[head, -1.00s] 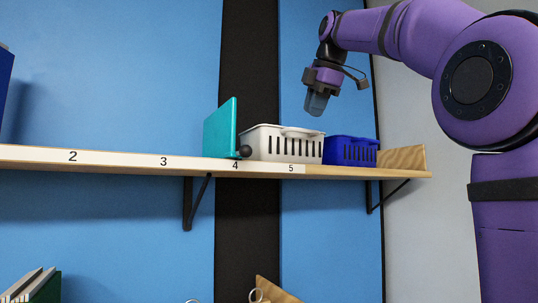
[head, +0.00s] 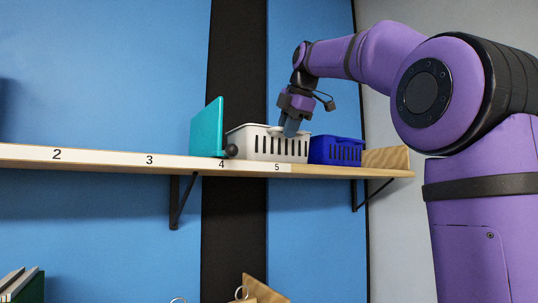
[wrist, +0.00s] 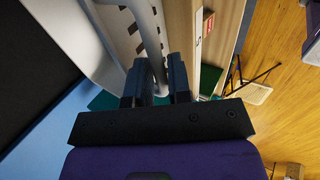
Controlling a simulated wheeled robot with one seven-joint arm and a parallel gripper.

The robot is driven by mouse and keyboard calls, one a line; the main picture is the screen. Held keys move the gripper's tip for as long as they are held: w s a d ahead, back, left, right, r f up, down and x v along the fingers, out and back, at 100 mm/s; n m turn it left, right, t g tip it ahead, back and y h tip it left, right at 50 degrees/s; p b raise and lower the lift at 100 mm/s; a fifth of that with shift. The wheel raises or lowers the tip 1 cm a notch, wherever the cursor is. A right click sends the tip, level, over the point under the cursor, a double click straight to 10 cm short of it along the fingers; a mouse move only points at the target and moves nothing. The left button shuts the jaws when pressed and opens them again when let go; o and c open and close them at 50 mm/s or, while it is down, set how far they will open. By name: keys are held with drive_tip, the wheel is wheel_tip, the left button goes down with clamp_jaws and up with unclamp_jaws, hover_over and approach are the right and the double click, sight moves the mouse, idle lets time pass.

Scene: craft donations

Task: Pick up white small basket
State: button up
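The white small basket (head: 268,146) with slotted sides stands on the wooden shelf above label 5. My gripper (head: 291,128) points down at the basket's right end, its fingers at the rim. In the wrist view, my gripper (wrist: 156,85) has its two dark fingers apart, one on each side of the basket's pale rim or handle (wrist: 152,45). A gap seems to show between the fingers and the rim. The far part of the basket is cut off in the wrist view.
A blue basket (head: 335,152) stands close on the right of the white one. A teal upright panel (head: 207,128) and a small dark round thing (head: 231,151) are on its left. A wooden piece (head: 386,158) is at the shelf's right end. The shelf (head: 110,157) is bare further left.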

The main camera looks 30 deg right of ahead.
sight(272, 148)
drive_tip(key=shift+x, duration=1.35)
drive_tip(key=shift+c, duration=0.5)
clamp_jaws()
drive_tip(key=shift+r, duration=0.1)
